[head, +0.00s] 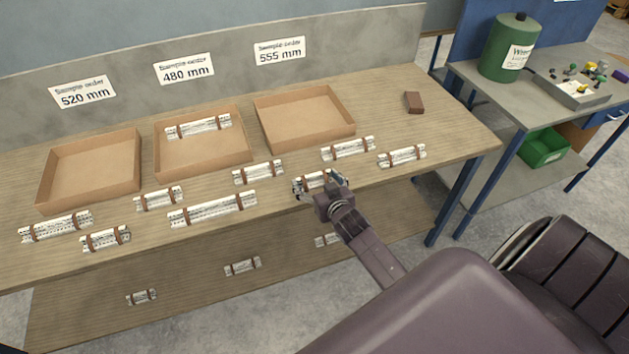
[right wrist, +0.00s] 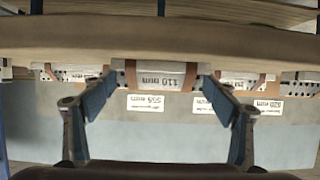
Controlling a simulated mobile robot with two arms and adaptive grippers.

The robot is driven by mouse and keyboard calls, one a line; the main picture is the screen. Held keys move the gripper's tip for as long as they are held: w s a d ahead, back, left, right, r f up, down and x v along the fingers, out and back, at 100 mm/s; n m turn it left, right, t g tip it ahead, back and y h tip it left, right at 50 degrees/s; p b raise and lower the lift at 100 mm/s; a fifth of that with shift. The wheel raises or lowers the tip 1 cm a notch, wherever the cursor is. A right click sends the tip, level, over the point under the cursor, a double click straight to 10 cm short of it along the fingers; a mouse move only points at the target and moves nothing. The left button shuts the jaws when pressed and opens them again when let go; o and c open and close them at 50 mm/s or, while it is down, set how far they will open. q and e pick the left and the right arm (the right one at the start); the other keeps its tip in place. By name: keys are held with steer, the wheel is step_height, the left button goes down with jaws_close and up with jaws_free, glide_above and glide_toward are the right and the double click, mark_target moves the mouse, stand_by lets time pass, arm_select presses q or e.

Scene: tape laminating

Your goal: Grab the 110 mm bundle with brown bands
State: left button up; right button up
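The bundle labelled 110 mm (right wrist: 162,77), pale with two brown bands, lies near the front edge of the table. In the head view this bundle (head: 311,181) is partly hidden by my right gripper (head: 325,188). In the right wrist view the label appears upside down. The two fingers of my right gripper (right wrist: 160,84) stand wide apart, one toward each end of this bundle. I cannot tell whether they touch it. My left gripper is not in view.
Several other banded bundles lie on the wooden table, including a long one (head: 212,209) and one to the right (head: 402,156). Three cardboard trays stand behind; the middle tray (head: 204,166) holds a bundle. A brown block (head: 414,102) lies back right. More bundles lie on the lower shelf.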

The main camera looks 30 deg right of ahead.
steer(key=c, duration=0.4)
